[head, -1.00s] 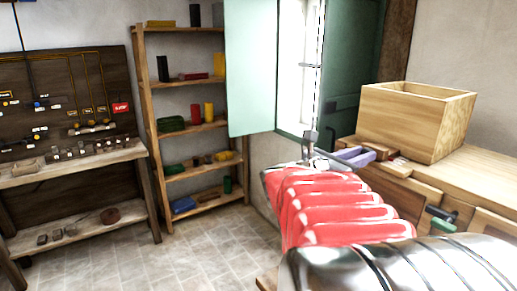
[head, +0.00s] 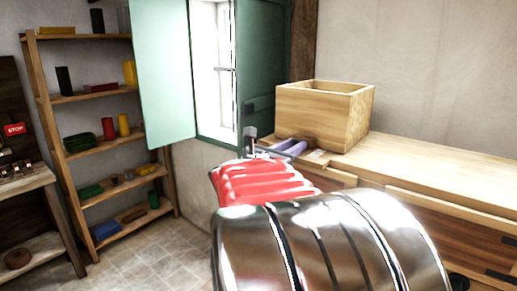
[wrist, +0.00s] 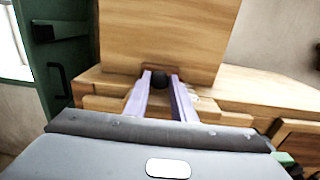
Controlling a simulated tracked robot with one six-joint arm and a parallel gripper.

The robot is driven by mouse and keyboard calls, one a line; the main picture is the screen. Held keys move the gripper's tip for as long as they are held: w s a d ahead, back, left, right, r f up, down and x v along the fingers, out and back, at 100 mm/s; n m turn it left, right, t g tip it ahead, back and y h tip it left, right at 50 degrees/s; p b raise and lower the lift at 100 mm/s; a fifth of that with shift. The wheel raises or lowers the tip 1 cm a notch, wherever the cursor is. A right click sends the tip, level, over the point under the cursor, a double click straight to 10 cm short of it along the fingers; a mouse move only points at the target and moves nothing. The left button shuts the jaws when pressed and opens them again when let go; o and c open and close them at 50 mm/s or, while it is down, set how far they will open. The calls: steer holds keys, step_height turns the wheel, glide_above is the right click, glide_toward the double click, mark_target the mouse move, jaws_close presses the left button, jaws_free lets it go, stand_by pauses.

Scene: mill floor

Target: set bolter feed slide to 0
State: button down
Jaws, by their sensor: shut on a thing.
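The bolter's open-topped wooden box (head: 310,108) stands on the wooden bench, and its front face fills the top of the wrist view (wrist: 160,38). A dark round knob (wrist: 160,77), which I take for the feed slide's handle, is low at the front of this box. My gripper (head: 300,146) has purple fingers. In the wrist view my gripper (wrist: 160,80) is shut on the knob, one finger on each side. In the head view the knob is too small to make out. No scale or 0 mark is readable, so the slide's setting cannot be told.
The bench top (head: 430,165) is clear to the right of the box. A green shutter (head: 165,75) and a window (head: 210,70) are left of the box. A shelf rack (head: 105,145) with small goods and a work table (head: 25,180) stand farther left.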

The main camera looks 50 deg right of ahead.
steer(key=shift+d, duration=0.2)
steer(key=c, duration=1.5)
jaws_free()
steer(key=shift+c, duration=0.2)
steer(key=a, duration=1.3)
steer(key=shift+a, duration=0.4)
steer(key=shift+w, duration=0.1)
